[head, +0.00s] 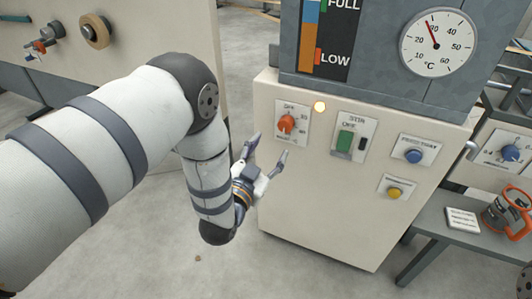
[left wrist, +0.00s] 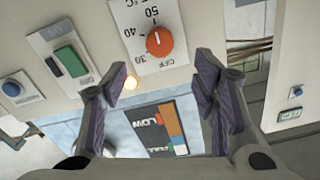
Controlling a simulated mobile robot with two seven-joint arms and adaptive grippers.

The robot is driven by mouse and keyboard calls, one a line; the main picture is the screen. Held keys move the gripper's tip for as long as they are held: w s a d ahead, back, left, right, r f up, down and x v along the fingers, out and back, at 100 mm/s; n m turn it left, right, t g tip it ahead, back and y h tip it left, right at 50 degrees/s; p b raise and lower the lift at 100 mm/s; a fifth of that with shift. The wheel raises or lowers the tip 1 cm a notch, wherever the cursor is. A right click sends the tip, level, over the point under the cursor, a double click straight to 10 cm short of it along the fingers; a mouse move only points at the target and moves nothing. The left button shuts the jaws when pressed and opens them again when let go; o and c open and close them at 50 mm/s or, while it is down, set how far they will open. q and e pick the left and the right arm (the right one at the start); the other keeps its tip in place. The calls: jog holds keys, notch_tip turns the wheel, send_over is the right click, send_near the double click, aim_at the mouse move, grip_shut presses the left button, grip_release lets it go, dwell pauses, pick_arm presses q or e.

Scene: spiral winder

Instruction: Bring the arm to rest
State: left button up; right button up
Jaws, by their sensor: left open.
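My left arm comes in from the left in the head view and bends down in front of the cream control cabinet (head: 330,220). My left gripper (head: 268,150) is open and empty, its fingers pointing up toward the cabinet face. An orange knob (head: 286,124) on a dial plate is just beyond the fingertips, apart from them in the picture. In the left wrist view the open fingers (left wrist: 163,85) frame a gap, and the orange knob (left wrist: 159,42) shows beyond it with its dial marks. My right gripper is not in view.
The cabinet carries a lit lamp (head: 319,107), a green switch (head: 345,142), a blue button (head: 413,156) and a yellow button (head: 394,192). A level gauge and round thermometer (head: 438,43) sit above. A grey table (head: 455,235) stands right.

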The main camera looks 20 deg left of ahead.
pick_arm(q)
jog(key=shift+s, duration=0.8)
